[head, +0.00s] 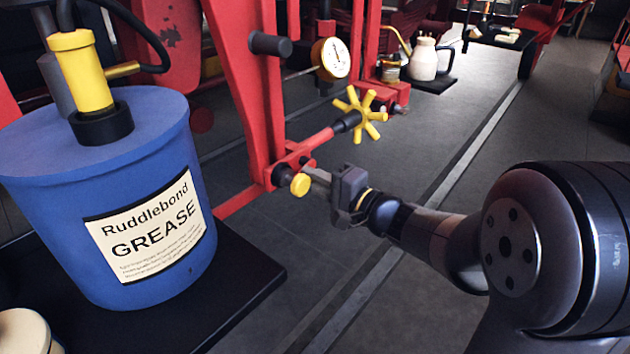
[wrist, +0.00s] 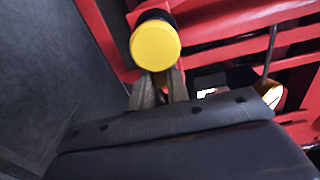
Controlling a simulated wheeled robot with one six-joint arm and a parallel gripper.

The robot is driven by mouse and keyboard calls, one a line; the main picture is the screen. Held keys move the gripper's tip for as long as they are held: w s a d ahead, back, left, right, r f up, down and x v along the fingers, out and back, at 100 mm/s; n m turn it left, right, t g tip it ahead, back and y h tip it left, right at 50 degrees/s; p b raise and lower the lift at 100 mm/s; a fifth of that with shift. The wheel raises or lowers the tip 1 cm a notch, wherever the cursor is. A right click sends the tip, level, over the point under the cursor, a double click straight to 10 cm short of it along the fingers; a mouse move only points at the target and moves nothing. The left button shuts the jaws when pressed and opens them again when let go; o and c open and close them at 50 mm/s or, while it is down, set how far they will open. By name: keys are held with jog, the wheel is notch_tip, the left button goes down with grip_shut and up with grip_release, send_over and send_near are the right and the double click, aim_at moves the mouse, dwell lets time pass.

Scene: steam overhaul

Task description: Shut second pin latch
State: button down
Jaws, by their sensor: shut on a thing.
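A pin latch with a round yellow knob (head: 300,184) sits at the lower end of a red upright frame in the head view. The yellow knob (wrist: 155,46) on its dark body also shows at the top of the wrist view, just above my fingers. My gripper (head: 316,178) reaches in from the right, beside the knob. In the wrist view my gripper (wrist: 160,88) has its fingers close together, shut on the pin latch. The exact part between the fingertips is mostly hidden; a little red shows between them.
A yellow star handwheel (head: 360,114) on a red rod stands just above my gripper. A pressure gauge (head: 331,59) is higher up. A blue grease drum (head: 170,255) stands on a black surface at left.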

jog(key=shift+r, duration=0.75)
jog(key=c, duration=1.5)
grip_release()
jog(key=shift+c, duration=0.2)
jog(key=shift+f, duration=0.1)
jog(key=shift+b, duration=0.3)
jog(key=b+v, duration=0.1)
jog(key=v, duration=0.6)
jog(key=shift+f+b, duration=0.15)
jog(key=shift+b, duration=0.2)
